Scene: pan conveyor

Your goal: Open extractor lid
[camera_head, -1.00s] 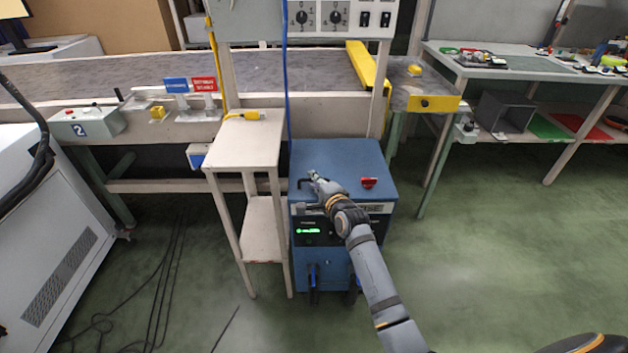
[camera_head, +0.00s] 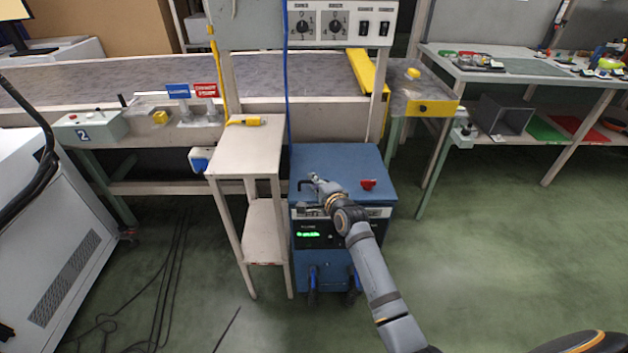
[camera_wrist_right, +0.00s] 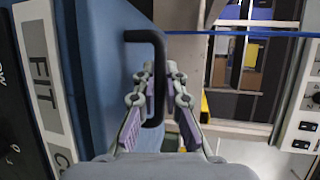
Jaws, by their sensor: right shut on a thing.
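The extractor is a blue box (camera_head: 335,158) on the floor with a flat blue lid, a red knob (camera_head: 368,184) on top and a lit green display on its front. A black bar handle (camera_wrist_right: 142,36) stands on the lid in the right wrist view. My right gripper (camera_head: 314,179) is at the lid's left part. In the wrist view, the fingers of my right gripper (camera_wrist_right: 160,72) are closed around the handle's near side. The lid looks flat and down. My left gripper is not in view.
A narrow pale stand (camera_head: 246,150) with a yellow tool (camera_head: 245,120) on it is close to the extractor's left side. A conveyor (camera_head: 130,90) and a switch panel (camera_head: 340,22) are behind.

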